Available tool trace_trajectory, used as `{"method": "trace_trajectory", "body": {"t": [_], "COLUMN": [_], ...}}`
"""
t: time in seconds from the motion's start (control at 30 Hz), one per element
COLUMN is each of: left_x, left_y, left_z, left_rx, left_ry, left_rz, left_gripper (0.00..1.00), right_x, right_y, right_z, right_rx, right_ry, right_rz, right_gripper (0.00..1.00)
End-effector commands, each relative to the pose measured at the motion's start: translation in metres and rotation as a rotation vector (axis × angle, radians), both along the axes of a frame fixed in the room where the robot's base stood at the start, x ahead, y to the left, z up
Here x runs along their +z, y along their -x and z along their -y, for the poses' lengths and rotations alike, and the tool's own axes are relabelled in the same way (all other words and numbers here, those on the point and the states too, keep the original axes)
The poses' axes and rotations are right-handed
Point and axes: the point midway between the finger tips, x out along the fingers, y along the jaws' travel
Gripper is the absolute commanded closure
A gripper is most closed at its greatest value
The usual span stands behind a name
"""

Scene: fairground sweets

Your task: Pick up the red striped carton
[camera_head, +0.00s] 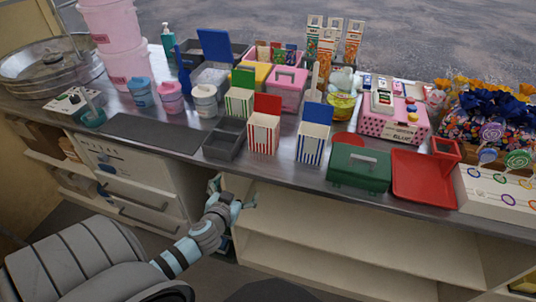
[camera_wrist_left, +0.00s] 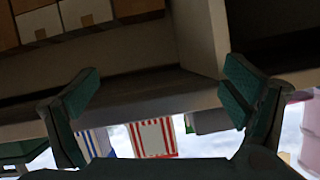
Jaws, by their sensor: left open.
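The red striped carton (camera_head: 263,137) stands upright on the counter near its front edge, its red lid flap raised. A blue striped carton (camera_head: 311,145) stands to its right and a green striped carton (camera_head: 239,103) behind it to the left. My left gripper (camera_head: 234,190) is open and empty, below the counter edge and in front of the shelves, apart from the carton. In the left wrist view, the red striped carton (camera_wrist_left: 153,137) shows low between the open fingers, partly cut off by the gripper body. My right gripper is in neither view.
A dark grey open tray (camera_head: 224,145) sits just left of the red striped carton. A green box (camera_head: 359,168) and a red tray (camera_head: 425,180) are to the right. A dark mat (camera_head: 150,131) lies bare on the left. The counter's front edge overhangs open shelves (camera_head: 330,225).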

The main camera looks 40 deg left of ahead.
Motion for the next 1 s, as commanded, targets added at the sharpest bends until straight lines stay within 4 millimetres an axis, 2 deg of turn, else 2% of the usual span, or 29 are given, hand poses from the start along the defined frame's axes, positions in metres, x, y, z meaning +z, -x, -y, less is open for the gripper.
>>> {"method": "trace_trajectory", "body": {"t": [0.03, 0.1, 0.2, 0.23, 0.3, 0.5, 0.67, 0.9, 1.0], "left_x": [0.029, 0.082, 0.128, 0.135, 0.143, 0.143, 0.142, 0.142, 0.141], "left_y": [-0.013, -0.022, -0.027, -0.030, -0.044, -0.094, -0.114, -0.155, -0.160], "left_z": [0.006, 0.016, 0.025, 0.025, 0.021, 0.004, -0.003, -0.017, -0.018], "left_rx": [-0.009, -0.019, -0.034, -0.035, -0.035, -0.034, -0.034, -0.034, -0.037], "left_ry": [-0.001, 0.013, 0.037, 0.042, 0.044, 0.046, 0.047, 0.047, 0.046], "left_rz": [0.127, 0.279, 0.410, 0.428, 0.441, 0.437, 0.434, 0.434, 0.433], "left_gripper": [0.06, 0.06, 0.06, 0.06, 0.06, 0.06, 0.06, 0.06, 0.06], "right_x": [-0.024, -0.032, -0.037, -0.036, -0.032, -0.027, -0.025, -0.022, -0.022], "right_y": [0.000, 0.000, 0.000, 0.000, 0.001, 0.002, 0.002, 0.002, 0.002], "right_z": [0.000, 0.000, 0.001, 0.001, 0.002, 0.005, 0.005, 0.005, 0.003], "right_rx": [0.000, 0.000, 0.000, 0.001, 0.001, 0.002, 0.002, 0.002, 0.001], "right_ry": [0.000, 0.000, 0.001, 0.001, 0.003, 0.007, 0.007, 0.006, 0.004], "right_rz": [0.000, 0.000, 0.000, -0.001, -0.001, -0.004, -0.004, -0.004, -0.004], "right_gripper": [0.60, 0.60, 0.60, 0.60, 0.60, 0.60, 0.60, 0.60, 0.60]}}
